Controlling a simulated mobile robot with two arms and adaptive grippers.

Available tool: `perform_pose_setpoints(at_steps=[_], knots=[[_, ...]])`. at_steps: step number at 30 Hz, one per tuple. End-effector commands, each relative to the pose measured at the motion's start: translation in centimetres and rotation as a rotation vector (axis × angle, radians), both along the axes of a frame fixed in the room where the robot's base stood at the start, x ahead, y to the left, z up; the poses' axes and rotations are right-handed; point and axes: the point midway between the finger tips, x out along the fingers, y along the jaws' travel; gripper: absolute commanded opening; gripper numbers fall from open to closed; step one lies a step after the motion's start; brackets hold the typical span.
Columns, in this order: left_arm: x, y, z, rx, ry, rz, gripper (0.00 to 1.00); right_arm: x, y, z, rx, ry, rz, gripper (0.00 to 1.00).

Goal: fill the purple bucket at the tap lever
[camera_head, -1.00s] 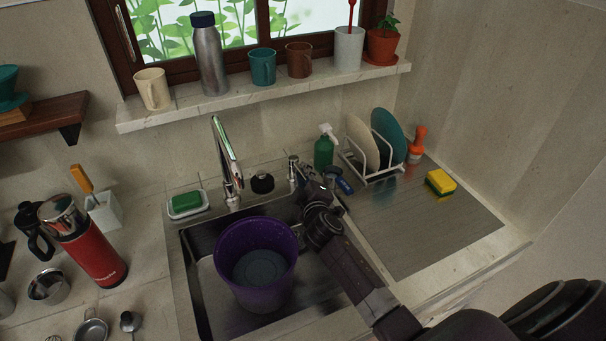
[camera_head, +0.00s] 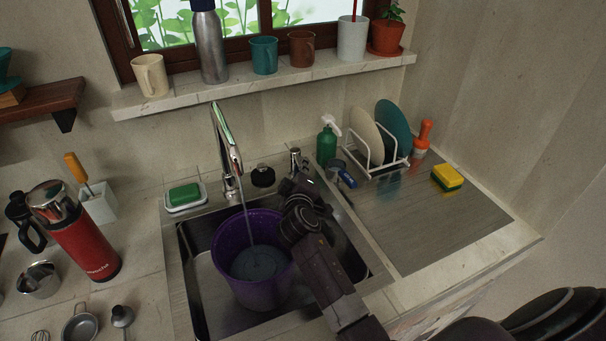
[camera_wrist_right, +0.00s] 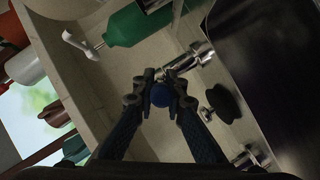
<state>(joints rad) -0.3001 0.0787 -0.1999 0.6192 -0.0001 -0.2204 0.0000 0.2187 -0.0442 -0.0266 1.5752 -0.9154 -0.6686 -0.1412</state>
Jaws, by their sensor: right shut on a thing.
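The purple bucket (camera_head: 268,293) stands upright in the sink under the chrome tap (camera_head: 224,140). A thin stream of water (camera_head: 247,212) falls from the spout into it, and greyish water shows inside. My right gripper (camera_head: 303,183) is beside the tap lever (camera_head: 296,158), behind the bucket's right rim. In the right wrist view my gripper's fingers (camera_wrist_right: 160,88) are shut on the tap lever (camera_wrist_right: 190,60), with a blue round part between them. My arm hides part of the sink's right side. My left gripper is not in view.
The drainboard (camera_head: 430,225) is mostly clear.

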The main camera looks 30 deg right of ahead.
Motion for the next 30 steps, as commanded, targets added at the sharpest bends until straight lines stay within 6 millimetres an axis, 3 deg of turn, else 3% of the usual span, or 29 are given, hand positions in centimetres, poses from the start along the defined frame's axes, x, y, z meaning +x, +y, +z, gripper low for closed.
perform_pose_setpoints(at_steps=[11,12,17,26,30], knots=[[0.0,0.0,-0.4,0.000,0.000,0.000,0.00,0.0,0.2,0.0,0.002,0.002,-0.016,0.00],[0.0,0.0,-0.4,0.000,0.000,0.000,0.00,0.0,0.2,0.0,0.002,0.002,-0.016,0.12],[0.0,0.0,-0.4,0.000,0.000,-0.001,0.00,0.0,0.2,0.0,0.002,0.002,-0.016,0.28],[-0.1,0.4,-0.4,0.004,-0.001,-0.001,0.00,-0.2,0.3,0.0,0.002,0.002,-0.016,0.28],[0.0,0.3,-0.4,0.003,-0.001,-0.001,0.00,-1.3,0.9,0.2,0.003,0.002,-0.015,0.28]])
